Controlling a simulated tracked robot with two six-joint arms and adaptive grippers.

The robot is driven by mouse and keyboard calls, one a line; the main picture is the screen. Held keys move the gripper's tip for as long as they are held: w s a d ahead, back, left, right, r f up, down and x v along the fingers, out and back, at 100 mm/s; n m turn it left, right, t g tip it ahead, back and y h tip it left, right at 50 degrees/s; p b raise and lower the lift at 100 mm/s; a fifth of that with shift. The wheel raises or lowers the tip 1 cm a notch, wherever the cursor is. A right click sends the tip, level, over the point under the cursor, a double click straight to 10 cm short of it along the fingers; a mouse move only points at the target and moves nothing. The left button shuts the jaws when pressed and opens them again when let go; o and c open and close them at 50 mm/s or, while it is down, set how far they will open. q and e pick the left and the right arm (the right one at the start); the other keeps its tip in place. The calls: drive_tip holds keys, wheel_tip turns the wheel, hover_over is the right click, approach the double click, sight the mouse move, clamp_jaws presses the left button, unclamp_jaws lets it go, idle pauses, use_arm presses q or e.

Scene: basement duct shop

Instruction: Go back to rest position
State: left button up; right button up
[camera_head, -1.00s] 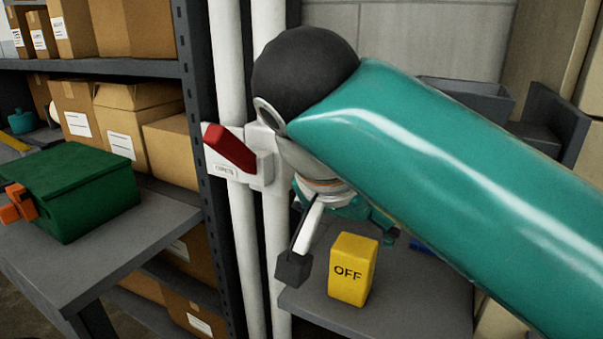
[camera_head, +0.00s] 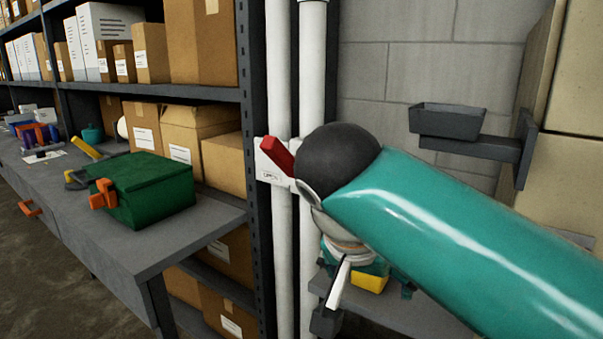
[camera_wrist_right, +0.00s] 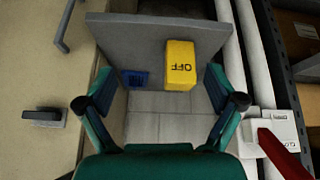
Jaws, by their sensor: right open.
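My right gripper (camera_head: 372,278) is partly hidden behind my teal right arm in the head view. In the right wrist view the same gripper (camera_wrist_right: 158,85) is open, its two teal fingers wide apart with nothing between them. A yellow block marked OFF (camera_wrist_right: 181,66) stands on a grey shelf (camera_wrist_right: 135,42) beyond the fingers, apart from them. In the head view only a small part of this yellow block (camera_head: 370,283) shows below the gripper. My left gripper is in neither view.
A white switch box (camera_head: 268,172) with a red lever (camera_head: 277,155) sits by white pipes (camera_head: 281,80), close left of my right arm. A grey tray on a bracket (camera_head: 447,120) is behind the arm. A green box (camera_head: 150,190) stands on the left bench (camera_head: 165,239).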

drive_tip(key=w+a+f+n+g+y, duration=0.2)
drive_tip(key=w+f+n, duration=0.15)
drive_tip(key=f, duration=1.15)
drive_tip(key=s+f+n+g+y, duration=0.2)
drive_tip(key=s+f+g+y, duration=0.1)
drive_tip(key=f, duration=2.2)
drive_tip(key=s+d+f+m+y, duration=0.1)
drive_tip(key=s+d+f, duration=0.1)
drive_tip(key=s+f, duration=0.6)
drive_tip(key=s+d+f+m+y, duration=0.1)
drive_tip(key=s+d+f, duration=0.2)
drive_tip(key=s+f, duration=0.5)
use_arm(q)
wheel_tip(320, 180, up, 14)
drive_tip(key=p, duration=1.4)
use_arm(e)
wheel_tip(320, 180, up, 14)
drive_tip(key=shift+s, duration=0.45)
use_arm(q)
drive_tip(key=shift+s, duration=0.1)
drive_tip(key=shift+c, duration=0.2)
use_arm(e)
drive_tip(key=shift+d, duration=0.15)
drive_tip(key=shift+c, duration=0.2)
